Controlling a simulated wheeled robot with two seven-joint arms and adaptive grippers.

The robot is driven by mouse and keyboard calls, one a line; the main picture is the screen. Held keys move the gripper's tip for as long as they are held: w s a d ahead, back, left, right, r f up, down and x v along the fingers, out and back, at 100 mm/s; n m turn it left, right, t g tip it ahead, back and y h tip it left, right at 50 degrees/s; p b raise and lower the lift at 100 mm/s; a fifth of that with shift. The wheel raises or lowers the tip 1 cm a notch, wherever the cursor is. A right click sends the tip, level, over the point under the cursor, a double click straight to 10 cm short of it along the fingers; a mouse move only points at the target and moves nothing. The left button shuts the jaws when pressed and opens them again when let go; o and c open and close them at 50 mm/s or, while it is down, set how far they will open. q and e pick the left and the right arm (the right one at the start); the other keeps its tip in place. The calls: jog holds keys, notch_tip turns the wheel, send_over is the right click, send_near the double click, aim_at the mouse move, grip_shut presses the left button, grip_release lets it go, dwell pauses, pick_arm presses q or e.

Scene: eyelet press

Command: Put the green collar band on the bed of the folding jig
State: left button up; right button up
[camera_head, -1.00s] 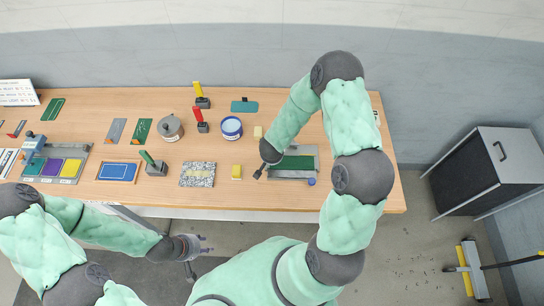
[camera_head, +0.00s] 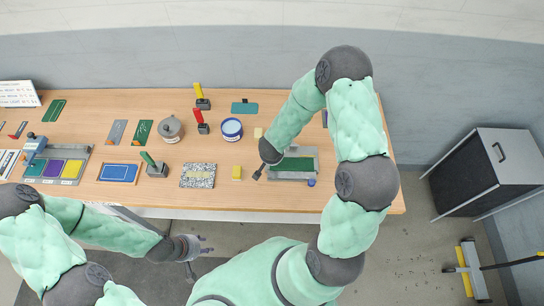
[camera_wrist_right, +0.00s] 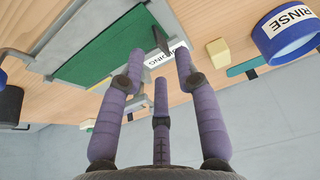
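The folding jig (camera_head: 312,153) is a grey frame near the right end of the table, and it shows from above in the right wrist view (camera_wrist_right: 38,62). A flat green piece (camera_head: 296,164) lies inside it, large in the right wrist view (camera_wrist_right: 105,45); I cannot tell whether it is the collar band or the bed's own surface. My right gripper (camera_head: 257,175) is at the jig's left edge. In the right wrist view its three fingers (camera_wrist_right: 158,65) are spread, with nothing between them. My left gripper (camera_head: 207,244) is open and empty in front of the table.
A dark cabinet (camera_head: 490,180) stands right of the table.

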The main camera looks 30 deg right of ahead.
jog(key=p+v, duration=0.2)
jog(key=v, duration=0.6)
jog(key=s+a+f+y, duration=0.1)
jog(key=a+f, duration=0.2)
jog(key=s+a+f+n+y, duration=0.1)
jog(key=s+a+f, duration=0.1)
jog(key=a, duration=0.1)
jog(key=s+a+f+n+g+y, duration=0.1)
jog(key=s+a+f, duration=0.1)
jog(key=a+f, duration=0.1)
jog(key=shift+s+f, duration=0.1)
jog(key=shift+f, duration=0.2)
jog(key=s+a+f+n+g+y, duration=0.1)
jog(key=s+a+f+g+y, duration=0.1)
jog(key=s+a, duration=0.5)
jog(key=shift+s+f+n+y, duration=0.4)
jog(key=shift+s+f+y, duration=0.15)
jog(key=shift+f, duration=0.35)
jog(key=shift+d, duration=0.15)
